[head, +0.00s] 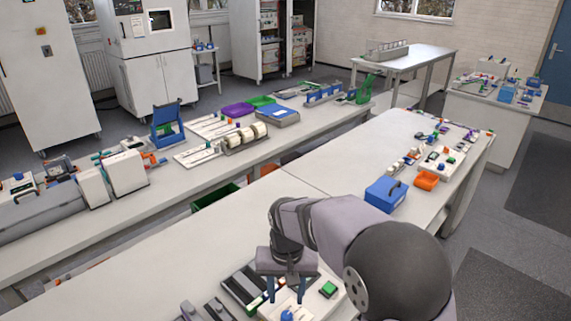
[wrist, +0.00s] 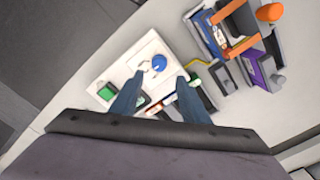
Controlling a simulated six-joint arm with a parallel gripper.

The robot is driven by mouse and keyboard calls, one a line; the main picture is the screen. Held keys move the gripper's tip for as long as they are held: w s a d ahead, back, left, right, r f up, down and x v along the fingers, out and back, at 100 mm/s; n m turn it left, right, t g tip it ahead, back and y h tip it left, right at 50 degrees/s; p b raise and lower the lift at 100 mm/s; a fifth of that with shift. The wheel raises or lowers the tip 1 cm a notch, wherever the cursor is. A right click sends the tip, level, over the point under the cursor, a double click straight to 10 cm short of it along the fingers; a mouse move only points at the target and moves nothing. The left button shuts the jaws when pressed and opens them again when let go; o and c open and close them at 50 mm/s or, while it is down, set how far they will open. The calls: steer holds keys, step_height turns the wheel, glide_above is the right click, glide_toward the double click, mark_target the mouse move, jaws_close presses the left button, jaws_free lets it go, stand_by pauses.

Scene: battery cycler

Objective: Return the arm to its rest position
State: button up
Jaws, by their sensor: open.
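My gripper (head: 286,286) hangs pointing down over a small station at the near edge of the bench, its fingers apart and nothing between them. In the wrist view the two blue-grey fingers (wrist: 162,90) are spread over a white board (wrist: 125,68). A blue round knob (wrist: 159,62) shows just beyond the fingertips and a green button (wrist: 106,92) lies left of them. In the head view the green button (head: 328,289) is right of my gripper, and the blue knob (head: 289,313) is just below the fingers. Whether the fingers touch anything is not clear.
A blue box (head: 385,194) and an orange bin (head: 427,181) stand farther along the same bench. The bench top (head: 250,222) left of my arm is bare. In the wrist view, an orange-handled fixture (wrist: 237,38) and a purple part (wrist: 259,75) stand to the right.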

steer(key=shift+f+n, duration=0.25)
steer(key=shift+n, duration=0.35)
steer(key=s+f, duration=0.1)
steer(key=s+d+f+n, duration=0.1)
steer(key=s, duration=0.1)
steer(key=s+d+f+n, duration=0.1)
steer(key=s+f, duration=0.1)
steer(key=shift+s+g, duration=0.1)
steer(key=shift+g, duration=0.3)
steer(key=s+d+r+m, duration=0.2)
steer(key=s+d, duration=0.9)
steer(key=d, duration=0.1)
steer(key=shift+d+r+m+t, duration=0.3)
steer(key=shift+d+r+m, duration=0.05)
steer(key=shift+r+m, duration=0.05)
